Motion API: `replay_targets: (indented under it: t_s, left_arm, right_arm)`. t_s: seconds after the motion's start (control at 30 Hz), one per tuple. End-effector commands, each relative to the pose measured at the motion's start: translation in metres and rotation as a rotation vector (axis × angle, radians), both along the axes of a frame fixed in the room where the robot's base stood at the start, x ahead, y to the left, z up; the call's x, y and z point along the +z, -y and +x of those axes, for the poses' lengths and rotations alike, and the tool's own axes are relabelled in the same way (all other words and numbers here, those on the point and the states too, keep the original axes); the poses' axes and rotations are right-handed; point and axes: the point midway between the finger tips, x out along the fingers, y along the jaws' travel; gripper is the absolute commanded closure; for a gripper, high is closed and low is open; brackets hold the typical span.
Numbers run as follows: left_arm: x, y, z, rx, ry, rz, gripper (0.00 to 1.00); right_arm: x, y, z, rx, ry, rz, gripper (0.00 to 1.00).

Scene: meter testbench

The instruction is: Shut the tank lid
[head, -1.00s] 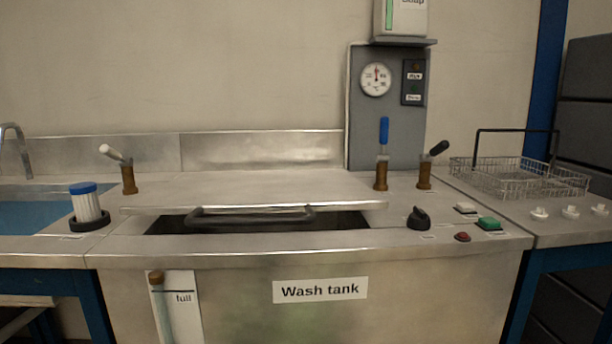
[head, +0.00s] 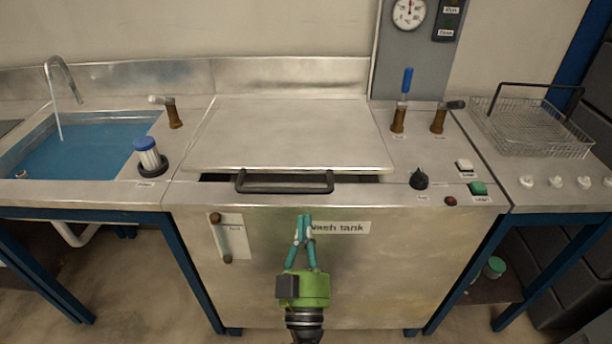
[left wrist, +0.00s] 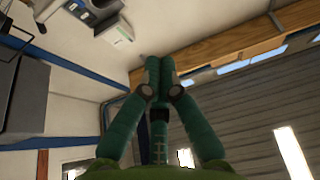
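The tank lid (head: 290,135) is a flat metal plate over the wash tank (head: 400,245), seen in the head view. Its front edge stands a little above the rim, with a dark gap (head: 215,178) beneath it. A dark bar handle (head: 285,187) is on the lid's front edge. My left gripper (head: 304,220) is in front of the tank's front panel, below the handle and apart from it. Its green fingers are together and hold nothing. The left wrist view shows the fingertips (left wrist: 159,62) meeting, with wall and ceiling behind. My right gripper is not in view.
A basin of blue water (head: 85,150) is at the left. A white filter with a blue cap (head: 149,155) and several valve levers stand around the lid. A black knob (head: 418,179) and buttons are right of the handle. A wire basket (head: 530,130) sits far right.

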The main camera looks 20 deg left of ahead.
Motion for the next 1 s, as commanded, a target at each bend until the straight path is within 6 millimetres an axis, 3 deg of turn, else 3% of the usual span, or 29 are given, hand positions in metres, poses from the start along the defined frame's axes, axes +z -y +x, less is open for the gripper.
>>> replay_targets:
  t_s: [0.17,0.57,0.7,1.0]
  left_arm:
    - [0.008,-0.004,0.015,0.002,0.001,0.002,1.0]
    - [0.043,-0.025,0.088,0.002,0.002,0.003,1.0]
    - [0.016,-0.026,0.09,0.0,-0.004,0.006,1.0]
    - [0.0,-0.026,0.091,0.0,0.0,0.0,1.0]
  right_arm:
    - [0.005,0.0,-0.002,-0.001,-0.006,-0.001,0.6]
    - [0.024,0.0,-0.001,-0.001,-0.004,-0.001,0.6]
    - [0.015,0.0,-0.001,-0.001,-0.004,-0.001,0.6]
    - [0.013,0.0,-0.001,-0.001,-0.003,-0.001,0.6]
